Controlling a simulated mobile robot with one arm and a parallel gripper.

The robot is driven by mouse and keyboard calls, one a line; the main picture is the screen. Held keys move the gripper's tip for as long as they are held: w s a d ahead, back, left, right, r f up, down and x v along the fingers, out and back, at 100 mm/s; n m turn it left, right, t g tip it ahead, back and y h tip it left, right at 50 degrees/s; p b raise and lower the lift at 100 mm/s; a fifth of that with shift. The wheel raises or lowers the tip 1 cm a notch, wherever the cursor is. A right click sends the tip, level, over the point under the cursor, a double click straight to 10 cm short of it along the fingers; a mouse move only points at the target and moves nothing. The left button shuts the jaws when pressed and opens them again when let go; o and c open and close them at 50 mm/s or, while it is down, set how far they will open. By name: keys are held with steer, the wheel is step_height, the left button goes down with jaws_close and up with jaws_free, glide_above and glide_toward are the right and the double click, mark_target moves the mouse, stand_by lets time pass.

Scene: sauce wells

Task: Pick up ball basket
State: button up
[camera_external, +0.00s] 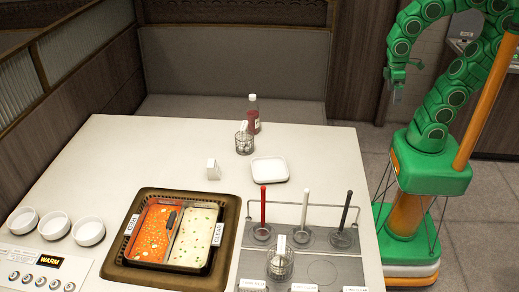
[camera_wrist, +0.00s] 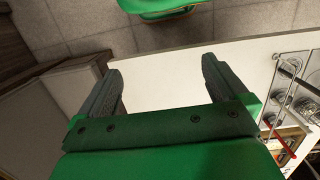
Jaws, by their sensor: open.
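Two small wire baskets with pale tags are in the external view, and I cannot tell for sure which is the ball basket. One basket (camera_external: 244,143) stands on the table beside the red bottle and seems to hold small pale items. The other basket (camera_external: 280,264) stands at the front, on the grey rack board. My gripper (camera_external: 396,82) hangs at the right, beyond the table's right edge and far from both baskets. In the wrist view my gripper (camera_wrist: 160,82) is open, with nothing between its fingers.
A two-part pot (camera_external: 168,238) holds red and pale soup. A rack (camera_external: 300,207) carries upright ladles on the right. A red bottle (camera_external: 253,115), a white plate (camera_external: 270,169) and white bowls (camera_external: 55,225) stand on the table (camera_external: 330,150). The table's back right is clear.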

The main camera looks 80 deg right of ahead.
steer(key=w+d+f+n+t+h, duration=0.1)
steer(key=w+d+f+t, duration=0.1)
steer(key=w+d, duration=0.65)
steer(key=w+d+f+n+t+h, duration=0.1)
steer(key=w+d+t+h, duration=0.15)
steer(key=w, duration=1.15)
steer(key=w+d+f+n+t, duration=0.25)
steer(key=w+d, duration=0.35)
steer(key=w, duration=0.5)
steer(key=n+t+y, duration=0.3)
steer(key=t+y, duration=0.2)
steer(key=y, duration=0.6)
glide_toward(235, 147)
steer(key=v, duration=0.3)
steer(key=shift+s+d, duration=0.2)
steer(key=shift+s, duration=0.15)
steer(key=shift+w+a+f+m, duration=0.3)
steer(key=shift+w+a+m, duration=0.05)
steer(key=shift+w, duration=0.35)
steer(key=shift+x, duration=3.75)
